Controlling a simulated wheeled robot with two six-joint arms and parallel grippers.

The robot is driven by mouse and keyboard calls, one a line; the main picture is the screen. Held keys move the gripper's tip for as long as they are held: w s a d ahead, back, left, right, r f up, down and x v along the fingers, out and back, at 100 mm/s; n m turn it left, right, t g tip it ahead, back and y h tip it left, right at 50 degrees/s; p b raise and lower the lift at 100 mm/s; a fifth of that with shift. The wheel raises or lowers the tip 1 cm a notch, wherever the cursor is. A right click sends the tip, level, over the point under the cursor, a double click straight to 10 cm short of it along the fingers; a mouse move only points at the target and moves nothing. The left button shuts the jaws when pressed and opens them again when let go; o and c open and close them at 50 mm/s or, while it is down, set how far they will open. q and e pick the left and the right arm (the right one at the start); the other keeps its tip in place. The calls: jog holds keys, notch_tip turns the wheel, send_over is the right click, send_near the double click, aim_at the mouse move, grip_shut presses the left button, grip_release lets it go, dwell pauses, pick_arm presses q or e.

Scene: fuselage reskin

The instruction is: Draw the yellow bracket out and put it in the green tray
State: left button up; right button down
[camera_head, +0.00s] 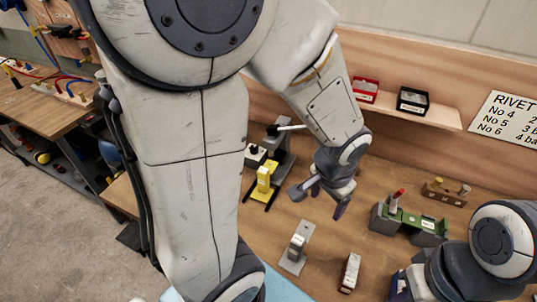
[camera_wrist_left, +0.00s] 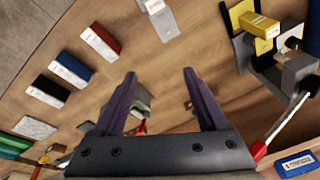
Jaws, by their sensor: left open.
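The yellow bracket (camera_head: 264,178) stands upright on a dark fixture at the back left of the bench. In the left wrist view the bracket (camera_wrist_left: 262,25) is at the upper right, beside a dark clamp. My left gripper (camera_head: 318,200) is open and empty, above the bench to the right of the bracket and apart from it. Its two fingers (camera_wrist_left: 159,76) have bare wood between their tips in the wrist view. A green object (camera_wrist_left: 15,143) is cut off at the left edge there; I cannot tell whether it is the green tray. My right gripper is not clearly seen.
A green and grey block (camera_head: 425,228) holds a red-handled tool on the right. A grey upright part (camera_head: 298,245) and a small labelled box (camera_head: 350,272) stand in front. Red and black bins (camera_head: 411,101) sit on the back shelf. My left arm hides the bench's left side.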

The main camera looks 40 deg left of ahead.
pick_arm(q)
jog(key=w+a+f+n+y+p, duration=0.1)
jog(key=w+a, duration=0.1)
jog(key=a, duration=0.3)
jog(key=w+a+f+n, duration=0.2)
jog(key=a, duration=0.4)
jog(key=n+t+p, duration=0.2)
jog(key=n, duration=0.1)
send_near(261, 178)
jog(key=f, duration=0.2)
jog(key=shift+w+a+r, duration=0.1)
jog(key=shift+w+a, duration=0.15)
jog(key=shift+w, duration=0.15)
pick_arm(e)
notch_tip(261, 178, up, 4)
pick_arm(q)
jog(key=b+x, duration=0.2)
jog(key=x, duration=0.7)
jog(key=shift+w+d, duration=0.1)
jog(key=shift+d, duration=0.05)
jog(key=shift+w+f, duration=0.25)
jog(key=shift+f, duration=0.4)
pick_arm(e)
jog(key=shift+f, duration=1.3)
pick_arm(q)
grip_shut()
